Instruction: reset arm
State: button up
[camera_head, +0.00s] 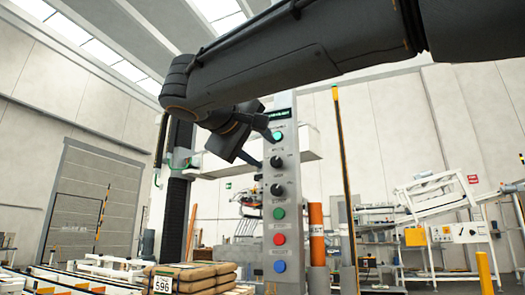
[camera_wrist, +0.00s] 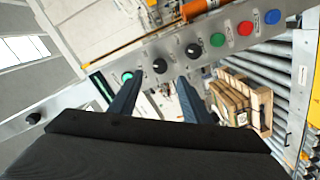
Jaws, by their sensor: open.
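My gripper (camera_head: 256,140) hangs from my dark arm, which spans the top of the head view. Its fingertips are close to the upper part of a grey control panel (camera_head: 283,225). The panel carries a lit green button (camera_head: 277,135), black knobs, and green, red and blue buttons lower down. In the wrist view my gripper (camera_wrist: 155,88) shows two dark fingers spread apart with nothing between them. The control panel (camera_wrist: 215,42) lies just beyond the fingertips, with a black knob between them. I cannot tell whether a fingertip touches the panel.
A stack of brown sacks (camera_head: 192,277) with a "596" sign stands low beside the panel. An orange cylinder (camera_head: 316,232) and a yellow-black post (camera_head: 346,180) stand to its right. White conveyor machinery (camera_head: 445,205) is at the far right. A roller conveyor (camera_wrist: 292,85) shows in the wrist view.

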dwell(0.3)
jog(key=s+d+f+n+g+y, duration=0.1)
jog(key=d+f+g, duration=0.15)
jog(key=f, duration=0.95)
jog(key=s+d+f+g+y, duration=0.1)
jog(key=f+g, duration=0.2)
jog(key=f, duration=0.9)
jog(key=s+d+f+n+g+y, duration=0.1)
jog(key=d+f+g, duration=0.15)
jog(key=f, duration=0.95)
jog(key=s+d+f+m+g+y, duration=0.2)
jog(key=s+f+m+g, duration=0.15)
jog(key=s+f, duration=0.8)
jog(key=s+d+f+m+g+y, duration=0.15)
jog(key=s+f+g, duration=0.35)
jog(key=s+f, duration=0.65)
jog(key=w+d+r+m+p, duration=0.1)
jog(key=d+r+m+p, duration=0.3)
jog(key=d+r+p, duration=0.9)
jog(key=p, duration=1)
jog(key=shift+w+d+r+m, duration=0.2)
jog(key=shift+d+r+m, duration=0.1)
jog(key=shift+r, duration=0.1)
